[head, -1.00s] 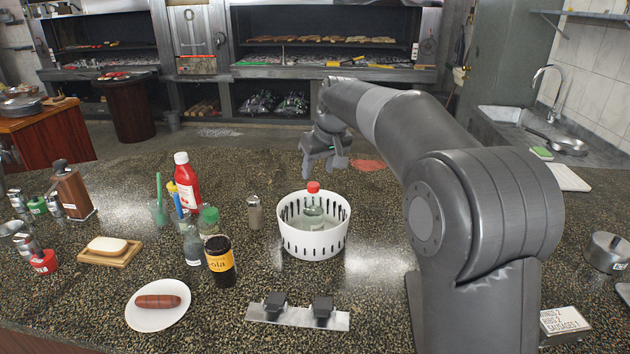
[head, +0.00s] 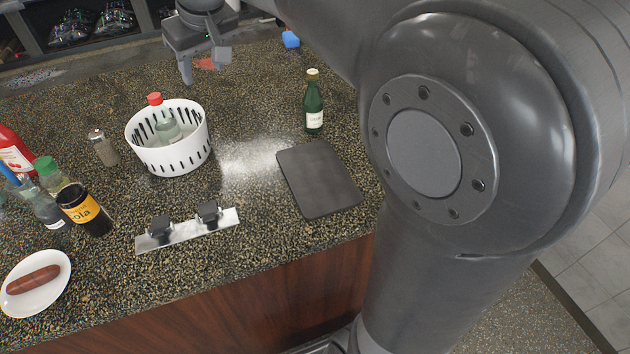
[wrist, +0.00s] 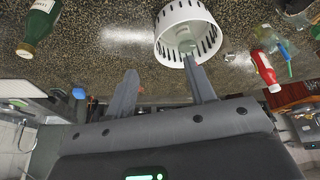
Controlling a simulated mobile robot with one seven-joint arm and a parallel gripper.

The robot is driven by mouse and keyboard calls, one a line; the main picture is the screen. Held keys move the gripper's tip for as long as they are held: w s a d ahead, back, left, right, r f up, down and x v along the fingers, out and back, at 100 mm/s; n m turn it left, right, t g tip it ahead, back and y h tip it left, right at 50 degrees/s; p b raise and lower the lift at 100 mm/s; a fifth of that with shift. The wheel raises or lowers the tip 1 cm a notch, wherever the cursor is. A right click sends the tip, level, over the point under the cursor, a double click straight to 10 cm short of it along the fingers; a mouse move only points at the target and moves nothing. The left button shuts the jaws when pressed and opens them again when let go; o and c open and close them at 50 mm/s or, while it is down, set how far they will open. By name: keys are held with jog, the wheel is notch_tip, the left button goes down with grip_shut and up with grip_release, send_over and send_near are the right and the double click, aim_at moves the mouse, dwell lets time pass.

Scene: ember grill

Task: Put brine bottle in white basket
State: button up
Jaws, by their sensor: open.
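The white basket (head: 172,158) with slotted sides stands on the dark speckled counter. The basket also shows in the wrist view (wrist: 163,22), with the bottle (wrist: 187,46) inside, partly behind a finger. My gripper (head: 204,68) is open and empty, raised beyond the basket and apart from it. Its two fingers spread in the wrist view (wrist: 160,72).
A green bottle (head: 314,112) and a dark board (head: 318,180) are right of the basket. A pepper shaker (head: 103,150), a cola bottle (head: 84,210), a green-capped bottle (head: 50,174) and a sausage plate (head: 50,295) are left. A metal strip with black blocks (head: 188,231) lies in front.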

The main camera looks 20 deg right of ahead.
jog(key=s+d+f+m, duration=0.1)
jog(key=s+d+f, duration=0.3)
jog(key=s, duration=0.4)
jog(key=s+d+f+m+h, duration=0.1)
jog(key=s+d+f+m, duration=0.1)
jog(key=s, duration=0.6)
jog(key=s+d+f+m+t, duration=0.1)
jog(key=s+d+f, duration=0.4)
jog(key=s, duration=0.4)
jog(key=shift+d+f+m+h, duration=0.3)
jog(key=shift+d+m+h, duration=0.1)
